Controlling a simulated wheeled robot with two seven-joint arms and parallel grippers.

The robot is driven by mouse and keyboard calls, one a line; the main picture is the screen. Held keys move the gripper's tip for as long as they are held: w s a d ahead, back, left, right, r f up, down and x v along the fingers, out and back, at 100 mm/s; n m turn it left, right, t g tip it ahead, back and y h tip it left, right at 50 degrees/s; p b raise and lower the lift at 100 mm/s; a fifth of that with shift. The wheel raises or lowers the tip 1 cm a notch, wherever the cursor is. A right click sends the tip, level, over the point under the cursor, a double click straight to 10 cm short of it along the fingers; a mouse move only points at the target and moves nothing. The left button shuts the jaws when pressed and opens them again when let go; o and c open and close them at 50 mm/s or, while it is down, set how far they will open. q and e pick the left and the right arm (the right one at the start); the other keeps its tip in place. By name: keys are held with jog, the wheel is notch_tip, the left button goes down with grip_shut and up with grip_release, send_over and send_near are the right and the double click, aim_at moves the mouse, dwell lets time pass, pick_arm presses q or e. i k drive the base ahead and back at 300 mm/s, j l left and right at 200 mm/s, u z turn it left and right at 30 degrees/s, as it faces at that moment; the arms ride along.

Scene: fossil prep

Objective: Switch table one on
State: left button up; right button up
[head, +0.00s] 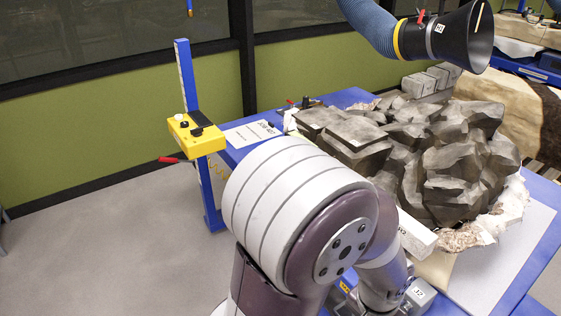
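A yellow control box (196,134) is fixed to an upright blue post (186,75) at the left corner of the blue table (350,97). The box has a pale round button, dark knobs and a dark device on its top. Which control is the switch, and whether it is on, cannot be told. A red-ended lever (172,160) sticks out left below the box. One of my arms fills the bottom middle, to the right of the box and apart from it in the picture. Neither gripper shows. No "table one" label is readable.
A large dark rock in a pale jacket (455,160) covers much of the table. A printed sheet (252,134) lies near the box. A black extraction hood (447,38) on a blue hose hangs over the rock. The floor left of the post is clear.

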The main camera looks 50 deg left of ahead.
aim_at(198, 131)
jog(key=k+u, duration=0.1)
jog(key=u, duration=0.35)
jog(key=k+j+u, duration=0.1)
jog(key=u, duration=0.3)
jog(key=k+j+u, duration=0.1)
jog(key=u, duration=0.35)
jog(key=k+j+u, duration=0.1)
jog(key=u, duration=0.35)
jog(key=i+l+u, duration=0.1)
jog(key=i+l, duration=0.9)
jog(key=l, duration=0.1)
